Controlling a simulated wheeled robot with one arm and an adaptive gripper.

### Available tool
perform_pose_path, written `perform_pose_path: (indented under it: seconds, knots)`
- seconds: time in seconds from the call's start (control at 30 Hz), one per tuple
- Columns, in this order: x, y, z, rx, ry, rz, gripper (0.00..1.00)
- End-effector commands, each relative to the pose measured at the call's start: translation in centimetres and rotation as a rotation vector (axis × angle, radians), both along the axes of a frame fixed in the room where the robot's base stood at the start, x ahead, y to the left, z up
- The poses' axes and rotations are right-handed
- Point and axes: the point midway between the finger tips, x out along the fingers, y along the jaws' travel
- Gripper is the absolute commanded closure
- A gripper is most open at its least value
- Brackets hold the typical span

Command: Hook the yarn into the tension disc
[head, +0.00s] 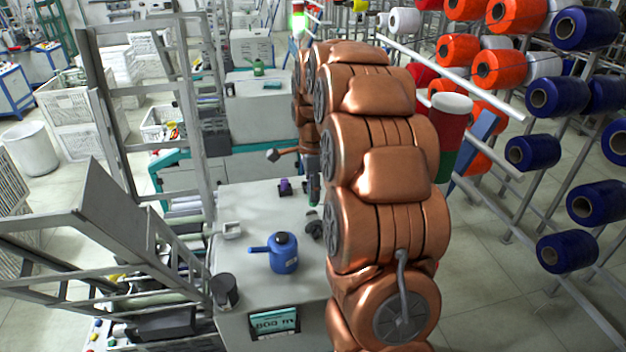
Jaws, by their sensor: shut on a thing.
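My gripper (313,178) is small and dark in the head view, pointing down over the grey machine table. It is shut on a small greenish piece (314,192), mostly hidden by the gripper and arm. I cannot make out a yarn strand at it. A dark rounded part (314,226) stands on the table just below the gripper, partly behind my arm. It may be the tension disc, but I cannot tell. A small purple part (285,187) on a dark base sits just left of the gripper. Whether the held piece touches anything is unclear.
A blue oil can (284,253), a small grey bracket (231,229) and a dark cup (224,290) stand on the table (252,205). A display (275,322) is on its front. A grey frame (192,130) rises left. A rack of yarn cones (567,253) stands right.

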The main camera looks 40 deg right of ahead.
Motion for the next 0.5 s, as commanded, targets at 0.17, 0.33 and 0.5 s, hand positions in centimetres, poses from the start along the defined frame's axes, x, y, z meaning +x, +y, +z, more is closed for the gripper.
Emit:
perform_pose_path:
  seconds: [0.17,0.33,0.5]
  knots:
    - [0.02,-0.01,-0.7,0.0,-0.001,0.0,1.0]
    - [0.0,0.01,-0.79,0.0,0.0,0.0,1.0]
    - [-0.03,0.02,-1.15,0.0,0.001,0.0,1.0]
